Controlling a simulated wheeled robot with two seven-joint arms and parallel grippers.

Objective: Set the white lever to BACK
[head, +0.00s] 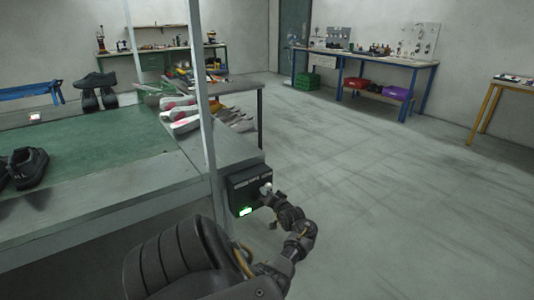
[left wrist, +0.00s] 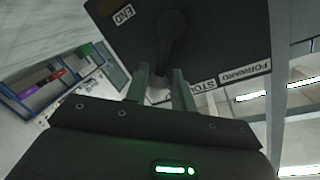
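The dark control box (head: 250,190) is fixed at the near right corner of the green-topped line. Its white lever knob (head: 265,188) shows on the face turned to the right. My left gripper (head: 272,199) is at the knob. In the left wrist view the box face (left wrist: 215,40) carries labels reading STOP and FORWARD, and a smaller label at upper left. The dark lever arm (left wrist: 172,40) runs down to the pale knob (left wrist: 158,95), between my left fingers (left wrist: 161,85). The fingers stand apart on either side; contact is unclear. My right gripper is out of view.
A grey post (head: 203,95) rises beside the box. The green-topped line (head: 90,150) bears black shoes (head: 28,165) at left. Blue-legged (head: 370,60) and yellow-legged (head: 510,85) benches stand farther off. The floor right of the box is clear.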

